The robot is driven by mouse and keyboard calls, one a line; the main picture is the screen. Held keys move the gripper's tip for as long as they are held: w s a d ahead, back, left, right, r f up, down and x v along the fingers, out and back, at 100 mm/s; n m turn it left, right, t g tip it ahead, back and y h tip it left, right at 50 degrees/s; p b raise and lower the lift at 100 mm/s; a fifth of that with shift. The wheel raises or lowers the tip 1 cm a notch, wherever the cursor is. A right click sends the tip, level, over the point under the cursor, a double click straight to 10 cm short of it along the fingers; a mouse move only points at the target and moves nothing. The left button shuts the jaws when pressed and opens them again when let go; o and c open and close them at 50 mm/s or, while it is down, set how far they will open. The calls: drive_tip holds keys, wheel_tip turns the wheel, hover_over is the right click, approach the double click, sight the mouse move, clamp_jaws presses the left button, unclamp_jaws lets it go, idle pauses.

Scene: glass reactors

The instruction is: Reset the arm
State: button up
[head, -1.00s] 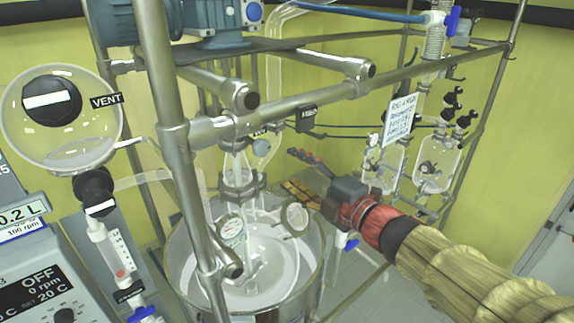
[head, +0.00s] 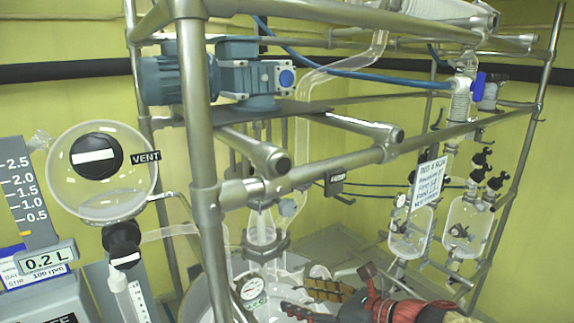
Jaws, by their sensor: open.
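My gripper (head: 294,295) is at the bottom of the head view, with its red and dark wrist to the right. Its two fingers point left and are spread apart, with nothing between them. It is beside the glass reactor vessel (head: 205,300), whose lower part is cut off by the picture edge. A round dial gauge (head: 252,290) on the vessel lid is just left of the fingertips. I cannot tell whether the fingers touch anything. Most of my arm is out of view.
A steel tube frame (head: 205,170) surrounds the reactor, with a blue motor (head: 255,75) above. A round glass bulb marked VENT (head: 110,200) is at left. Two small glass vessels (head: 410,230) hang at right by a white sign (head: 428,182). A control panel (head: 45,290) is lower left.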

drive_tip(key=s+d+f+n+g+h+b, duration=0.3)
drive_tip(key=s+f+n+g+h+b, duration=0.15)
drive_tip(key=s+f+n, duration=0.95)
drive_tip(key=s+d+f+n+h+b, duration=0.2)
drive_tip(key=d+f+n+b, duration=0.4)
drive_tip(key=b, duration=0.1)
drive_tip(key=s+d+f+n+t+h+b, duration=0.1)
drive_tip(key=s+d+f+n+h+b, duration=0.1)
drive_tip(key=d+f+n+b, duration=0.3)
drive_tip(key=d+n+h+b, duration=0.1)
drive_tip(key=n+b, duration=0.1)
drive_tip(key=shift+f+n+h+b, duration=0.3)
drive_tip(key=shift+f+h+b, duration=0.05)
drive_tip(key=shift+f, duration=0.05)
